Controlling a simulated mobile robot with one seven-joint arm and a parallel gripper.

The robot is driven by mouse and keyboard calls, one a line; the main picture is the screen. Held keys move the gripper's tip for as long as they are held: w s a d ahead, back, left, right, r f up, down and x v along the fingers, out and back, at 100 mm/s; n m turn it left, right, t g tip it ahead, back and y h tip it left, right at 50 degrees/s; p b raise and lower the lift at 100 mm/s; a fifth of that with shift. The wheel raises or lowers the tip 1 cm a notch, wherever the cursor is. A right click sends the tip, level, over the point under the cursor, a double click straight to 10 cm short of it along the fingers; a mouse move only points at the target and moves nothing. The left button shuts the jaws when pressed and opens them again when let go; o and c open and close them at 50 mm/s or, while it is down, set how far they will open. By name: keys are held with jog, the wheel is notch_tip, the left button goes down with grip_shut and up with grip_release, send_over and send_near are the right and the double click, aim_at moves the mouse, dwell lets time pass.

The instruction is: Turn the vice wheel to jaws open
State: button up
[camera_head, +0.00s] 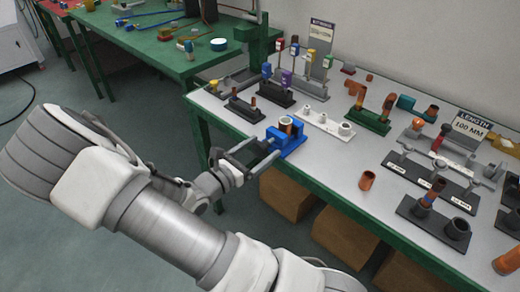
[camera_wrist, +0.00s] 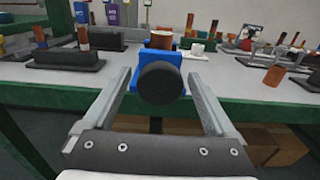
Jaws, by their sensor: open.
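The blue vice (camera_head: 291,142) stands at the near edge of the long table, with a copper pipe piece (camera_head: 286,124) upright in its top. In the wrist view the blue vice body (camera_wrist: 170,61) shows behind its round black wheel (camera_wrist: 160,84), which faces me. The copper piece also shows there (camera_wrist: 162,39). My gripper (camera_wrist: 160,76) is open, with one finger on each side of the wheel and a visible gap to both. In the head view my gripper (camera_head: 258,151) reaches to the vice from the lower left. I cannot tell how far apart the vice jaws are.
The table (camera_head: 345,180) carries several stands with pipes and fittings right of and behind the vice. A loose copper piece (camera_head: 367,180) stands to the right. Cardboard boxes (camera_head: 287,195) sit under the table. Another green table (camera_head: 150,45) is at the back left.

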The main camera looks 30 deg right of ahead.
jog(key=c, duration=1.4)
jog(key=shift+o, duration=0.2)
jog(key=shift+r+n+p, duration=0.2)
jog(key=shift+n+p, duration=0.1)
jog(key=shift+p, duration=0.4)
jog(key=shift+n+p, duration=0.3)
jog(key=shift+p, duration=0.15)
jog(key=n+p, duration=0.2)
jog(key=p, duration=0.1)
jog(key=shift+r, duration=0.15)
jog(key=n+p, duration=0.3)
jog(key=shift+s+p, duration=0.1)
jog(key=shift+p, duration=0.3)
jog(key=shift+f+n+p, duration=0.25)
jog(key=shift+n+p, duration=0.6)
jog(key=shift+n, duration=0.45)
